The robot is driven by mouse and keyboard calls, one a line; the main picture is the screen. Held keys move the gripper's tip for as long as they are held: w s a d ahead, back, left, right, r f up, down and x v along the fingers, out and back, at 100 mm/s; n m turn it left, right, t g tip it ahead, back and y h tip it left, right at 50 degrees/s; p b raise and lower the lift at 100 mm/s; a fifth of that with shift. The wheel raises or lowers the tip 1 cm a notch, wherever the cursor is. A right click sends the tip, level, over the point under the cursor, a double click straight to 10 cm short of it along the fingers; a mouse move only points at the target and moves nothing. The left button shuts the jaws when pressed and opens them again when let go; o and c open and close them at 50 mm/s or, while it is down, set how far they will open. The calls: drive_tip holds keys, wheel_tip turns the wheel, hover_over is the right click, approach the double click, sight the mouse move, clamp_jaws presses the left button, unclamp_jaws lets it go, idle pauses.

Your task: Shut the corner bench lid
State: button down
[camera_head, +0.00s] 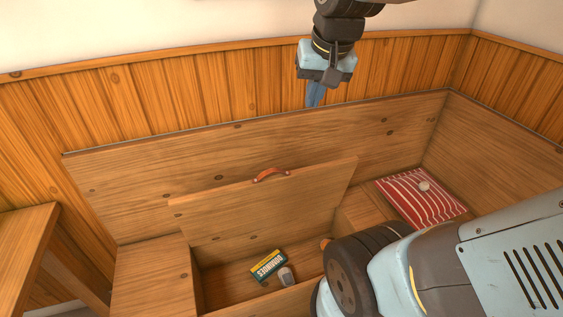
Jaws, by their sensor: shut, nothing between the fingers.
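The corner bench lid (262,203) is a wooden panel standing open, tilted up in front of the bench's backrest. A reddish-brown leather pull (270,175) is fixed at its top edge. Below it the bench box (235,277) is open, with a green and yellow box (268,265) and a small grey object (286,275) inside. My gripper (314,98) is shut and empty. It points down in front of the wood-panelled wall, above and to the right of the pull, and appears apart from the lid. My own arm hides the box's right front part.
A red striped cushion (420,198) with a small pale round object (424,186) lies on the right seat. A wooden seat section (154,278) is left of the opening. A wooden table (24,240) stands at the left edge. The backrest (130,180) runs behind the lid.

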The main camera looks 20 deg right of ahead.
drive_tip(key=w+d+f+m+g, duration=0.3)
drive_tip(key=w+f+m+g, duration=0.3)
drive_tip(key=w+f+m, duration=0.95)
drive_tip(key=w+f, duration=0.4)
drive_tip(key=f, duration=0.7)
drive_tip(key=w+d+f+g, duration=0.1)
drive_tip(key=w+f, duration=0.3)
drive_tip(key=f, duration=0.8)
drive_tip(key=shift+f+g, duration=0.25)
drive_tip(key=shift+g, duration=0.05)
